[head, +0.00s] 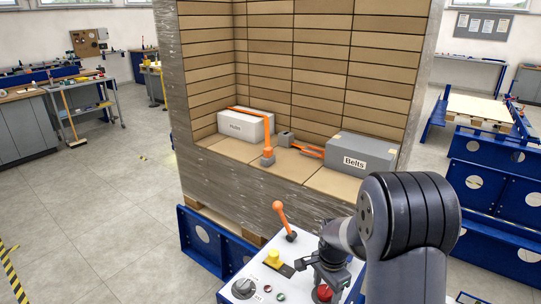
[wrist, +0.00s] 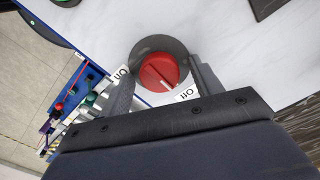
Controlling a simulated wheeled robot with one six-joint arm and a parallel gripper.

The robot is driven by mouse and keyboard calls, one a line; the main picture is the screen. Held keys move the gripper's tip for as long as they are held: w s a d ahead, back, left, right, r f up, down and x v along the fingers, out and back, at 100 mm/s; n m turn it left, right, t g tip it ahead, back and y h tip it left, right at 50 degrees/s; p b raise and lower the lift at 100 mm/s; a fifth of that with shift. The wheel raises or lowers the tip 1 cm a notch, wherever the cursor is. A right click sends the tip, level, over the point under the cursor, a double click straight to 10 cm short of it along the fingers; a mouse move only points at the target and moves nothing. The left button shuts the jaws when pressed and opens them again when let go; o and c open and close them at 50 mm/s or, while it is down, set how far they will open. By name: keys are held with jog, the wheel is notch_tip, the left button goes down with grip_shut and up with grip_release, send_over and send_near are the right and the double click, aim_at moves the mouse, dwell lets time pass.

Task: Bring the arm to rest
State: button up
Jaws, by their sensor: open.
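My gripper (head: 328,283) is over the front right of a white control panel (head: 290,258) in the head view. In the wrist view my gripper (wrist: 160,92) is open, with one finger on each side of a red knob (wrist: 158,72) in a dark grey collar. The red knob also shows in the head view (head: 323,293), just below my fingers. I cannot tell whether the fingers touch the collar. Labels beside the knob are partly covered by the fingers. My arm reaches in from the lower right of the head view.
An orange-topped lever (head: 280,213), a yellow button (head: 273,256) and a grey knob (head: 243,286) stand on the panel. Behind it, a tall wrapped stack of cartons (head: 330,55) holds a white box (head: 245,126) and a grey Belts box (head: 360,155). Open floor lies left.

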notch_tip(320, 180, up, 11)
jog(key=shift+f+b, duration=0.15)
jog(key=shift+b, duration=0.25)
jog(key=shift+s, duration=0.1)
